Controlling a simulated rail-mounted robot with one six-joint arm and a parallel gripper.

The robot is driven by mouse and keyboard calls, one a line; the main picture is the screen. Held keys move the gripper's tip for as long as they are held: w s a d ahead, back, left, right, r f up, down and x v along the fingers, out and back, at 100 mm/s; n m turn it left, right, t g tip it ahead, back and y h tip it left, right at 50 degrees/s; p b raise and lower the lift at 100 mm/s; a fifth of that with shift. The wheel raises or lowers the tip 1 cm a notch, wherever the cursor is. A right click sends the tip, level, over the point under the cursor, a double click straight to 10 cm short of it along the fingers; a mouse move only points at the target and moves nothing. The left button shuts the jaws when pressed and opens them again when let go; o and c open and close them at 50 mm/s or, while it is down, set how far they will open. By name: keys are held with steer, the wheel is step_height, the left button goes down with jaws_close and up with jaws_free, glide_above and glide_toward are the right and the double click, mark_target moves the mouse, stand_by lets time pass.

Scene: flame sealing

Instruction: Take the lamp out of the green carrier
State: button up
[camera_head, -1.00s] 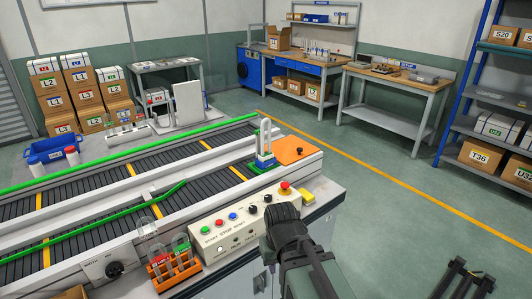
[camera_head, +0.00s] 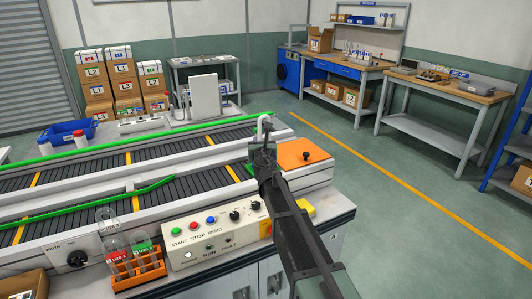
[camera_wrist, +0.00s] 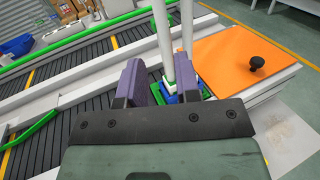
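The lamp (camera_head: 264,121) is a white, upright, arch-shaped tube. In the camera_head view only its top shows above my gripper (camera_head: 263,156). In the camera_wrist view its white legs (camera_wrist: 162,30) rise beyond and between my fingers, with a blue foot (camera_wrist: 192,97) below. The foot sits in the green carrier (camera_wrist: 208,94) at the conveyor's right end. My gripper (camera_wrist: 159,68) has its two purple-padded fingers apart, close to the lamp. I cannot tell whether a finger touches it. Part of the carrier is hidden by the fingers.
An orange plate (camera_head: 303,154) with a black knob lies right of the carrier. A control panel (camera_head: 215,232) with buttons is in front. An orange rack (camera_head: 137,270) with glass tubes stands at front left. Green rails (camera_head: 100,151) border the conveyor.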

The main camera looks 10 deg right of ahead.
mark_target(260, 131)
steer(key=w, duration=0.3)
steer(key=w+d, duration=0.1)
steer(key=w, duration=0.6)
steer(key=shift+w+d, duration=0.15)
steer(key=shift+w, duration=0.25)
steer(key=shift+s+r, duration=0.1)
steer(key=shift+c, duration=0.3)
jaws_close()
